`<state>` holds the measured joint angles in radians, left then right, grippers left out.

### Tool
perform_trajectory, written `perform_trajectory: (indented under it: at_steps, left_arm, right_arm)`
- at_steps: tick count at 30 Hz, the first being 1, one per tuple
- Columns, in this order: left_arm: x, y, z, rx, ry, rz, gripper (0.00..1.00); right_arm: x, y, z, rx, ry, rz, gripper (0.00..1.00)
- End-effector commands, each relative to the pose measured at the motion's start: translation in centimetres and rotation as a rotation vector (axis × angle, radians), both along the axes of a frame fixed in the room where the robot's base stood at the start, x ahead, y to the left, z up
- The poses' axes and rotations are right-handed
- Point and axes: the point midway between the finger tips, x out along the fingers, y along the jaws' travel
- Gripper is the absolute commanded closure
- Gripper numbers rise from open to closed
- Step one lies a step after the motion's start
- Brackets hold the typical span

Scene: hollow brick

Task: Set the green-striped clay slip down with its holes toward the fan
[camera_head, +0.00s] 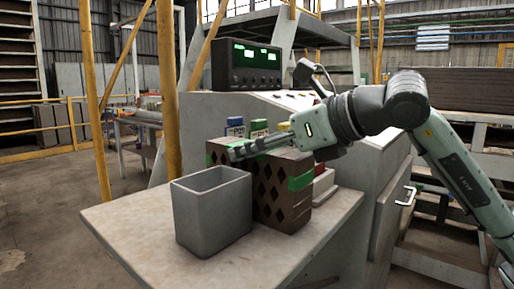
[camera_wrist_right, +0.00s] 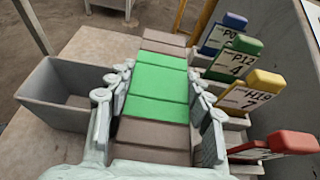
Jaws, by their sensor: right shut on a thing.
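The green-striped clay slip (camera_head: 283,205) is a brown block with diamond-shaped holes in the face toward the head camera and a green band around it. My right gripper (camera_head: 240,150) is over its top, shut on it. In the right wrist view the slip (camera_wrist_right: 153,133) lies between the two fingers (camera_wrist_right: 158,75), with its green band across the middle. Its lower edge is at or close to the table; I cannot tell whether it touches. I cannot make out a fan in either view. My left gripper is not in view.
A grey open bin (camera_head: 213,215) stands close left of the slip on the table (camera_head: 130,220). Behind the slip are upright cards with blue (camera_wrist_right: 235,20), green, yellow and red (camera_wrist_right: 293,142) tops. A console with a green-lit display (camera_head: 250,65) stands behind. The table's front left is clear.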

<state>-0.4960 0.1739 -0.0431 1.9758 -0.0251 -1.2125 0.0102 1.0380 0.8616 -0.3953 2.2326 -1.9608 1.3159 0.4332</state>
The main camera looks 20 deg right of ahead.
Motion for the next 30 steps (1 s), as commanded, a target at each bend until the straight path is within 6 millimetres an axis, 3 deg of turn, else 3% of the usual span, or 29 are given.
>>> perform_trajectory:
  at_steps: [1,2,6,19,24,30]
  left_arm:
    - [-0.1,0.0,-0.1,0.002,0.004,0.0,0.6]
    - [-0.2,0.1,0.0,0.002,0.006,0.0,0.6]
    - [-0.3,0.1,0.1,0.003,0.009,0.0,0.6]
    - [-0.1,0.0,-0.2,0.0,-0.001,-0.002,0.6]
    - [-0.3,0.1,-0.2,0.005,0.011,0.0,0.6]
    - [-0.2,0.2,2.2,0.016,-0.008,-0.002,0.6]
  right_arm:
    - [0.0,0.0,0.2,0.004,-0.007,-0.001,0.83]
    - [0.0,0.0,-0.1,0.0,0.0,0.0,0.46]
    - [0.0,0.0,-0.1,-0.001,0.001,0.0,0.29]
    - [-0.3,-0.4,0.3,0.0,-0.001,-0.002,0.28]
    - [-2.6,-2.1,1.4,-0.002,-0.002,-0.004,0.28]
    - [-5.9,-4.5,3.0,-0.001,-0.002,-0.006,0.28]
